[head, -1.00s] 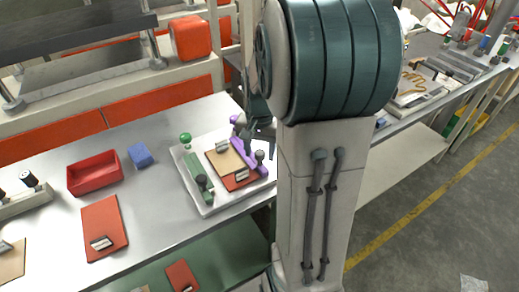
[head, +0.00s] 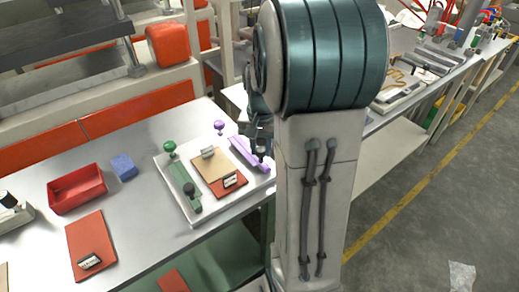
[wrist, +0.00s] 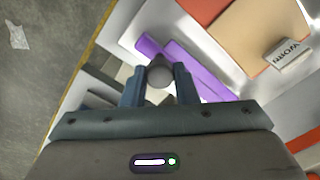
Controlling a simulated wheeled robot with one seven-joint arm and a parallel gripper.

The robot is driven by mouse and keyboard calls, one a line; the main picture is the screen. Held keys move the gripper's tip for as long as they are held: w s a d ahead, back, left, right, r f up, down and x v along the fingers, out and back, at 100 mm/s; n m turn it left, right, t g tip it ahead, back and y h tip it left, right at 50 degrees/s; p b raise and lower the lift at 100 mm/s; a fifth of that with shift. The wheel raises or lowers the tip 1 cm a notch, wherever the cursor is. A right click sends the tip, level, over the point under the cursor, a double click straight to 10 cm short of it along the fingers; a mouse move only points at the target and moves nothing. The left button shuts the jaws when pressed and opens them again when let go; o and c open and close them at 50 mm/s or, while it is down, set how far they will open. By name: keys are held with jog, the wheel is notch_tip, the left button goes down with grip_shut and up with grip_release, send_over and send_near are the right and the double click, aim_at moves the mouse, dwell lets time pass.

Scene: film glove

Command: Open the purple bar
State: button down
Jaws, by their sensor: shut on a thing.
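The purple bar (head: 243,153) lies along the right side of a white tray (head: 228,203). A purple knob (head: 218,127) stands near its far end. In the wrist view the purple bar (wrist: 203,76) runs diagonally behind my fingers. My gripper (head: 260,146) is at the bar's right end. Its two blue-grey fingers, also in the wrist view (wrist: 160,82), are shut on a round grey knob (wrist: 160,72) at the bar.
A green bar (head: 182,185) with a green knob (head: 169,147) lies on the tray's left side. A tan sheet (head: 206,166) on an orange board (head: 229,185) lies between the bars. A red bin (head: 77,190) and blue block (head: 123,168) stand left.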

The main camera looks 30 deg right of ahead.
jog(key=shift+a, duration=0.15)
jog(key=c, duration=1.1)
grip_release()
notch_tip(320, 180, up, 14)
jog(key=shift+f, duration=0.1)
jog(key=shift+a, duration=0.1)
